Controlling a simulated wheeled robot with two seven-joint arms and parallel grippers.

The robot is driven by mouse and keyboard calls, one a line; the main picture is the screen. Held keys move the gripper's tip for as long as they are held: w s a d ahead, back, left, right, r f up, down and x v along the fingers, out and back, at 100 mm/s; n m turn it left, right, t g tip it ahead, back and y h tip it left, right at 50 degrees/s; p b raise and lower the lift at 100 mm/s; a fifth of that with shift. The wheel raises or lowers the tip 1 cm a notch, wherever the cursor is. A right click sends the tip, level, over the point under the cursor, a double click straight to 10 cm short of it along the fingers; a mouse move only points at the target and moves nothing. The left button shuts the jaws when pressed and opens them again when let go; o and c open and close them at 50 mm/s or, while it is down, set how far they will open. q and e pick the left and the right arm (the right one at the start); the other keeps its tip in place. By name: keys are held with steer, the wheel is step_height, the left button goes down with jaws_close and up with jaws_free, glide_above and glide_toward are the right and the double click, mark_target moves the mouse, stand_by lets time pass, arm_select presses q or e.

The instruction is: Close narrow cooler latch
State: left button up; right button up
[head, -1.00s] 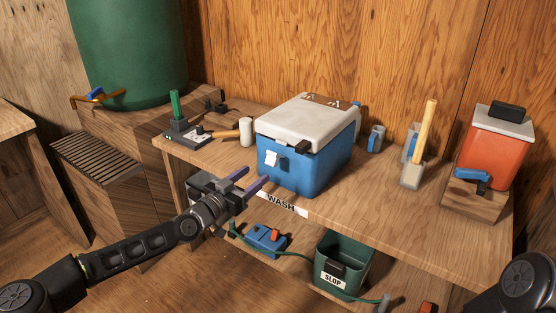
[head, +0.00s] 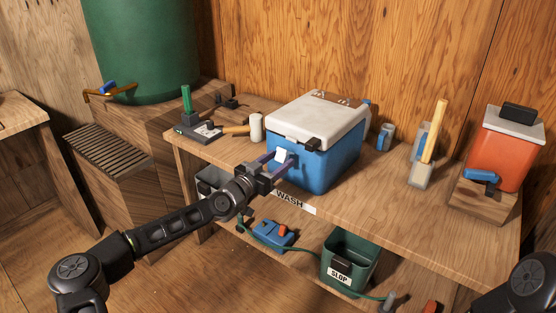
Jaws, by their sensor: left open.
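The blue cooler (head: 330,170) stands on the wooden bench with its white lid (head: 316,115) down. A small black latch-like piece (head: 312,144) sits at the lid's front edge. A small white piece (head: 281,155) is on the cooler's front, left of the black one; I cannot tell which is the narrow latch or whether either is fastened. My left gripper (head: 279,160) is open in front of the cooler, its purple fingers around or just before the white piece; contact cannot be told. My right gripper is out of view.
A mallet (head: 255,128) lies left of the cooler. A cup (head: 384,138), a holder with a wooden handle (head: 434,135) and an orange container (head: 503,150) stand to the right. A green SLOP bin (head: 350,262) is below.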

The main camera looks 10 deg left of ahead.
arm_select(q)
steer(key=shift+w, duration=0.15)
steer(key=shift+c, duration=0.3)
jaws_close()
